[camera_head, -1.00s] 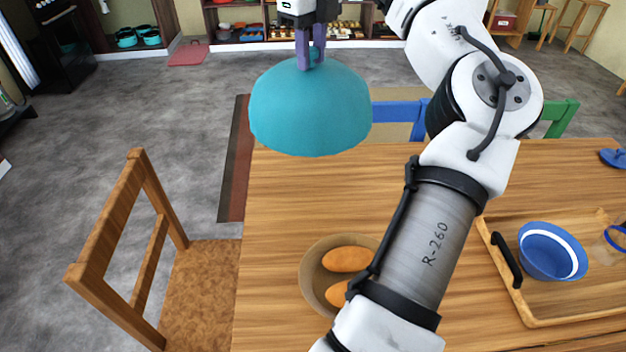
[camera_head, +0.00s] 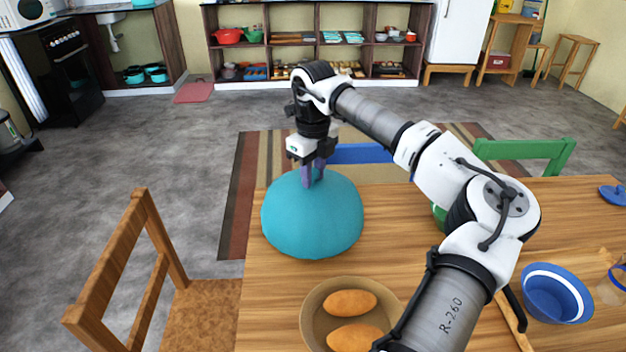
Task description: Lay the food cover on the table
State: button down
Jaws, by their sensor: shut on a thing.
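The food cover (camera_head: 312,222) is a teal dome at the far left part of the wooden table (camera_head: 400,225). My gripper (camera_head: 314,178) points down and is shut on the top of the cover. The cover is dome-up, and its lower rim appears at or very near the tabletop; I cannot tell whether it touches. What lies under the cover is hidden.
A brown bowl (camera_head: 314,327) with two orange-brown bread-like pieces stands in front of the cover. A blue bowl (camera_head: 556,293) is at the right, by a tray mostly hidden behind my arm. A wooden chair (camera_head: 140,260) stands at the left. Bare tabletop lies right of the cover.

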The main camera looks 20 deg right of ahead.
jog(key=shift+f, duration=1.3)
jog(key=shift+f, duration=0.15)
jog(key=c, duration=1.1)
grip_release()
notch_tip(320, 180, up, 12)
jog(key=shift+r+b, duration=0.2)
jog(key=shift+b, duration=0.25)
